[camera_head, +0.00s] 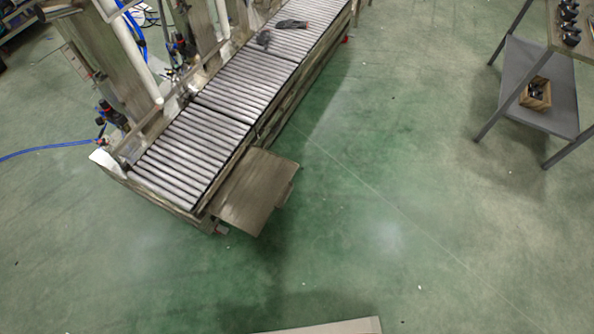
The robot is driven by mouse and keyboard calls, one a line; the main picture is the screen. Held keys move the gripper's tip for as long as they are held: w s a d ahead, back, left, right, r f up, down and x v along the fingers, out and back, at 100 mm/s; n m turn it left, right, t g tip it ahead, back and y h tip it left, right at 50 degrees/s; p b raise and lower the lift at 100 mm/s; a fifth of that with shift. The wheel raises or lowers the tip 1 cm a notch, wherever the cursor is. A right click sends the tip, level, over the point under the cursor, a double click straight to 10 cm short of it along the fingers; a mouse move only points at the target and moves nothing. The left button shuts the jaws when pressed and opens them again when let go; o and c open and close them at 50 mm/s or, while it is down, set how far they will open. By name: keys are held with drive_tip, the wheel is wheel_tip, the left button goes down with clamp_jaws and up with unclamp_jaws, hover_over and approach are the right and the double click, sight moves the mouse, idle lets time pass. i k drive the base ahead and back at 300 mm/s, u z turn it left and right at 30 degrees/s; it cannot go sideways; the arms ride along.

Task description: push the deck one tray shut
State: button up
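A flat grey-brown tray (252,190) juts out from the right side of a roller conveyor deck (190,150), near its close end. It sticks out over the green floor, so it stands open. A small tab or handle (284,194) shows at its outer right edge. No label is readable, so I cannot confirm that this is deck one. The inside of the tray and its runners under the rollers are hidden. My gripper is not in view.
Dark gloves or tools (291,24) lie on the far rollers. A shelf table (540,95) with a small wooden box (536,93) stands at the right. A blue hose (45,151) lies at left. A pale flat edge (335,327) shows at the bottom. The middle floor is clear.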

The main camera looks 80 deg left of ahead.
sight(259, 183)
drive_tip(key=u, duration=3.45)
